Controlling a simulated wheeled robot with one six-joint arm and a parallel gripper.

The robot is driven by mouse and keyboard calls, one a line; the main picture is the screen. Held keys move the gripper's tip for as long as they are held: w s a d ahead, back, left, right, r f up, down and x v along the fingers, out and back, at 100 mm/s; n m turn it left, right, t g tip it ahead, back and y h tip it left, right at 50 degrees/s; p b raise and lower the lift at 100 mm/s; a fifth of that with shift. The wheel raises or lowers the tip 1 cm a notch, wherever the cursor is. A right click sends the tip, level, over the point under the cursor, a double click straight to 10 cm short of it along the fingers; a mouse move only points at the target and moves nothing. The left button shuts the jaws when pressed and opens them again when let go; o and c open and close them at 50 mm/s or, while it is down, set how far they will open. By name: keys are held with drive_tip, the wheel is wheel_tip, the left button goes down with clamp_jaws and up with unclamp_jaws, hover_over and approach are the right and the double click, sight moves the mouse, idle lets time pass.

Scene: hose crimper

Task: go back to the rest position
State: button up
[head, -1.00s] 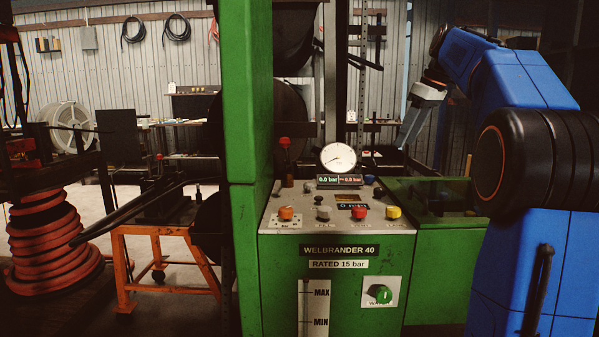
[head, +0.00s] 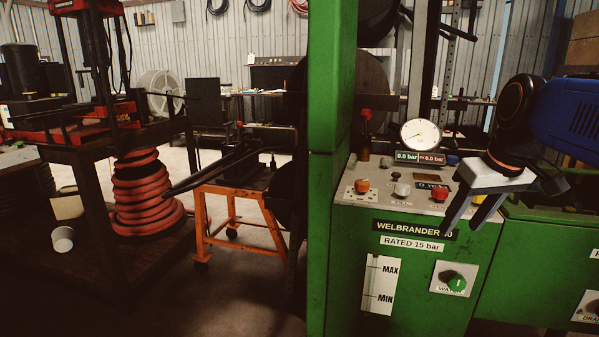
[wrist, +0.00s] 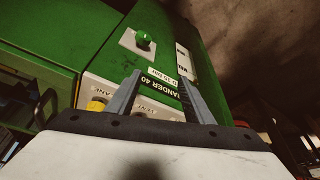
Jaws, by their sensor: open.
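My gripper (head: 468,217) is open and empty in the head view. Its two grey fingers point down and to the left, in front of the green WELBRANDER 40 machine (head: 350,270). It covers part of the control panel and the end of the name plate. In the wrist view the two fingers (wrist: 158,90) stand apart, with the machine's front and its green water knob (wrist: 143,39) beyond them. Whether the fingers touch the machine cannot be told. My blue arm comes in from the right in the head view.
The panel has a round gauge (head: 420,135), an orange button (head: 362,186) and a red button (head: 439,194). A green column (head: 333,120) rises on the left of the machine. An orange stand (head: 212,240) and a coiled red hose (head: 145,195) are further left. Open floor lies between.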

drive_tip(key=s+a+f, duration=0.2)
drive_tip(key=s+f, duration=0.5)
drive_tip(key=f, duration=0.2)
drive_tip(key=s+a+f+m, duration=0.1)
drive_tip(key=s+a+f, duration=0.1)
drive_tip(key=s+f, duration=0.5)
wheel_tip(320, 180, down, 2)
drive_tip(key=shift+f+m+t+h, duration=0.2)
drive_tip(key=shift+m+t+h, duration=0.1)
drive_tip(key=shift+s, duration=0.1)
